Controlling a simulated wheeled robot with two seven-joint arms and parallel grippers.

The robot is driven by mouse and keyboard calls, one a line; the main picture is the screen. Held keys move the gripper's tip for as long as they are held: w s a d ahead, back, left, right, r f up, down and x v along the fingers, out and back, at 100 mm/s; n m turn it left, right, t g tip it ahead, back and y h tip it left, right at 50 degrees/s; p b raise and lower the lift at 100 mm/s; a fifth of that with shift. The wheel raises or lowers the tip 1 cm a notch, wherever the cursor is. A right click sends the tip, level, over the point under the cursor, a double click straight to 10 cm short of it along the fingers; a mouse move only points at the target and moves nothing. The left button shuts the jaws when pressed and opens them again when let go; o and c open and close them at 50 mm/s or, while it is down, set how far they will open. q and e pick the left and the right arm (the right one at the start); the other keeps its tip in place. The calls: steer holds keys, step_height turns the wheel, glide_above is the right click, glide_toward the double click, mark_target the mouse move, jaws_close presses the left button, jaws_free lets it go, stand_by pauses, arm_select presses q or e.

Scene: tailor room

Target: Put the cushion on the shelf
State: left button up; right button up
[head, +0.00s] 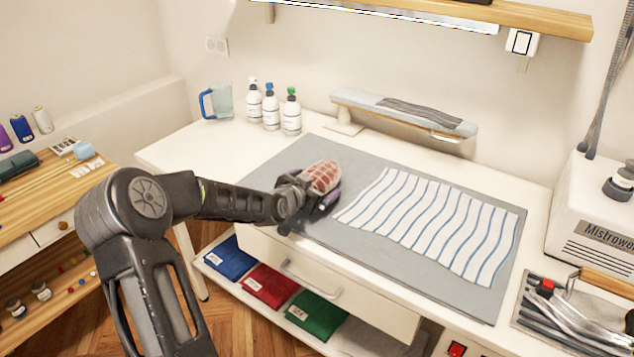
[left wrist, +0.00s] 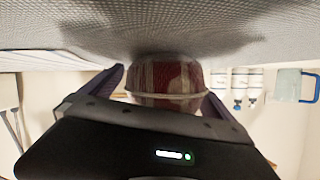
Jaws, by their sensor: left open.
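The cushion (head: 323,177) is a small rounded piece with a red and pale checked pattern. It sits on the grey mat (head: 420,274) on the white table. My left gripper (head: 318,196) is at the cushion, low over the mat, with its jaws open. In the left wrist view, which appears upside down, the cushion (left wrist: 168,76) lies between the two dark fingers; contact cannot be told. A wooden shelf (head: 545,22) is on the wall above the table, cut by the top edge. My right gripper is out of view.
Striped cloth (head: 430,222) covers much of the mat. Bottles (head: 291,112), a blue-handled jug (head: 218,102) and a padded pressing board (head: 405,112) stand behind. A white machine (head: 590,225) and irons are at right. Folded cloths (head: 268,285) lie on a lower shelf.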

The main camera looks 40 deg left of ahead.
mark_target(315, 173)
arm_select(q)
steer(key=shift+r, duration=0.1)
steer(key=c, duration=1.9)
step_height(315, 173, up, 10)
stand_by(0.5)
